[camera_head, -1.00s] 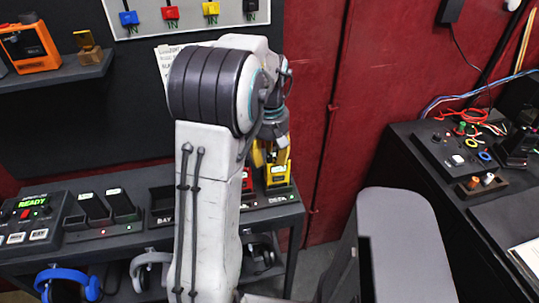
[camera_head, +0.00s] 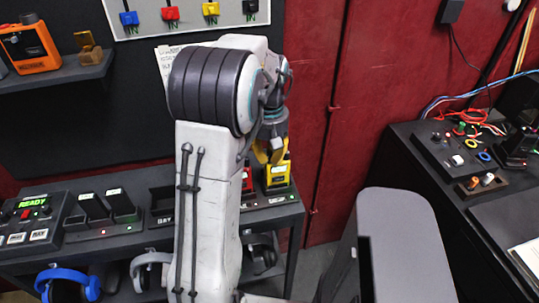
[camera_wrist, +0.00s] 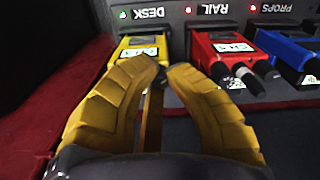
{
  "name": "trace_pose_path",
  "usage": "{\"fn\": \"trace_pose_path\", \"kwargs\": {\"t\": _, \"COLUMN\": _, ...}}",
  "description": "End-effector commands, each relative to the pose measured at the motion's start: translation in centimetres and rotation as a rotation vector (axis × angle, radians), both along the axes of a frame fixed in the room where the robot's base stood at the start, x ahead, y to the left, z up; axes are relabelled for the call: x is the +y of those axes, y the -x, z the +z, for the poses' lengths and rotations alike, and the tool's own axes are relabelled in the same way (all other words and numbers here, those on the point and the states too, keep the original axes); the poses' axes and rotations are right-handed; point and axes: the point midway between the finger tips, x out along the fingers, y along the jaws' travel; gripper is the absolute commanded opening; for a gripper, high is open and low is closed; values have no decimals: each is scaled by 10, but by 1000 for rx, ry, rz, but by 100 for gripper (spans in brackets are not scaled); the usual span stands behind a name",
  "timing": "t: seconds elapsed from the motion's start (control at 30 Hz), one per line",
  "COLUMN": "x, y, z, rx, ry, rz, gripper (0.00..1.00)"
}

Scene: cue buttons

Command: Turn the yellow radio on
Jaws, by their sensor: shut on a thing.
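The yellow radio (camera_head: 277,177) stands in the rightmost charging slot of the bench in the head view. In the wrist view the yellow radio (camera_wrist: 140,45) sits upside down in the picture, at the slot labelled DESK, with a green light lit beside the label. My gripper (camera_wrist: 164,70) has its yellow fingers closed together at the radio's near end. It is shut on the radio's top part; the fingertips hide what exactly they grip there. In the head view my gripper (camera_head: 271,149) is just above the radio, partly hidden by my wrist.
A red radio (camera_wrist: 225,55) at RAIL and a blue radio (camera_wrist: 285,52) at PROPS stand close beside it, with red lights. Black radios (camera_head: 93,207), a console reading READY (camera_head: 32,212) and headsets are left. A dark desk (camera_head: 410,165) with cables stands right.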

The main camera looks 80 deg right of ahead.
Motion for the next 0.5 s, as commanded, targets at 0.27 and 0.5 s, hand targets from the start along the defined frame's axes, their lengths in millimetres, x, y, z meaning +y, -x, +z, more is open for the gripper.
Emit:
{"fn": "trace_pose_path", "kwargs": {"t": 0.27, "x": 1, "y": 0, "z": -1, "rx": 0, "ry": -4, "rz": -220, "gripper": 0}}
{"fn": "trace_pose_path", "kwargs": {"t": 0.5, "x": 1, "y": 0, "z": -2, "rx": 0, "ry": -4, "rz": -259, "gripper": 0}}
